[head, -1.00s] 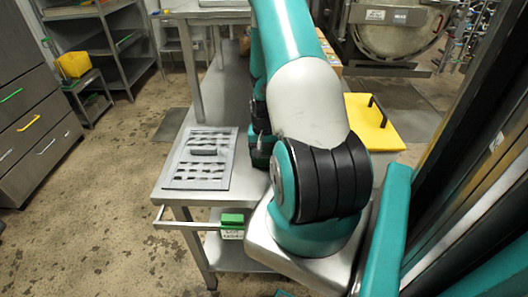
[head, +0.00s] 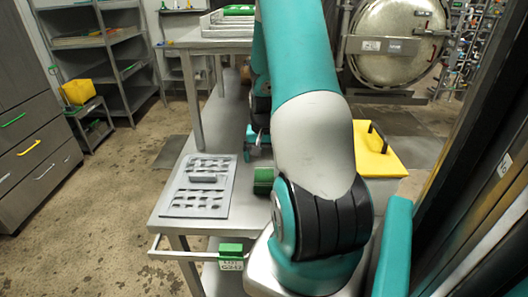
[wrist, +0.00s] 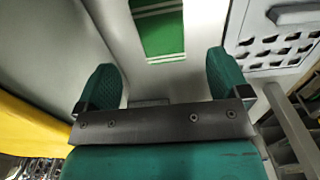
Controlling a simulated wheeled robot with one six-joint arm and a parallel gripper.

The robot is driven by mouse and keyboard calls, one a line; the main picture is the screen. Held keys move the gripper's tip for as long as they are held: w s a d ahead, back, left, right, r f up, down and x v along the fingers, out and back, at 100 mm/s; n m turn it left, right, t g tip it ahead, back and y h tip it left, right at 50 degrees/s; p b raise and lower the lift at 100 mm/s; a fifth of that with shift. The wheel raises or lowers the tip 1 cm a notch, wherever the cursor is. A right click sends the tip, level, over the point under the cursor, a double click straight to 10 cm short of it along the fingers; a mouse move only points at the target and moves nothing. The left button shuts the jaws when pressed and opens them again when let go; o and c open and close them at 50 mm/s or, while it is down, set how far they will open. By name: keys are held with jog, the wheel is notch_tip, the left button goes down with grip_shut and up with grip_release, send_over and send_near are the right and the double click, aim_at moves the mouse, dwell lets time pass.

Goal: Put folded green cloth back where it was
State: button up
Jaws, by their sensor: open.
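The folded green cloth (wrist: 163,32) with white stripes lies flat on the grey table top in the wrist view, ahead of my fingers and apart from them. Its far end is cut off by the frame. My gripper (wrist: 165,78) is open and empty, its two green fingers spread wide. In the head view, a green patch (head: 263,180) beside my arm looks like the cloth, partly hidden by the arm. My gripper is mostly hidden behind my arm there, over the table.
A grey tray with slots (head: 198,187) lies on the left of the table (head: 168,222). A yellow lid with a black handle (head: 378,150) is to the right of my arm. A round autoclave door (head: 400,45) stands behind.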

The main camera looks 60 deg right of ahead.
jog(key=shift+r, duration=1.45)
jog(key=w+a+r+n+t+y, duration=0.1)
jog(key=w+a+r+n, duration=0.2)
jog(key=a, duration=0.6)
jog(key=w+a+r+n, duration=0.1)
jog(key=a+r+n, duration=0.35)
jog(key=a, duration=0.45)
jog(key=w+a+r+n+t+y, duration=0.1)
jog(key=w+a+r+n, duration=0.25)
jog(key=a, duration=0.55)
jog(key=s+a+r+n+g+y, duration=0.1)
jog(key=s+a+r+n, duration=0.2)
jog(key=s+a, duration=0.4)
jog(key=s+a+r+n+g+y, duration=0.1)
jog(key=s+a+r+n, duration=0.2)
jog(key=s+a+n, duration=0.2)
jog(key=s+a, duration=0.2)
jog(key=a, duration=0.2)
jog(key=shift+a+n, duration=0.35)
jog(key=shift+n, duration=0.05)
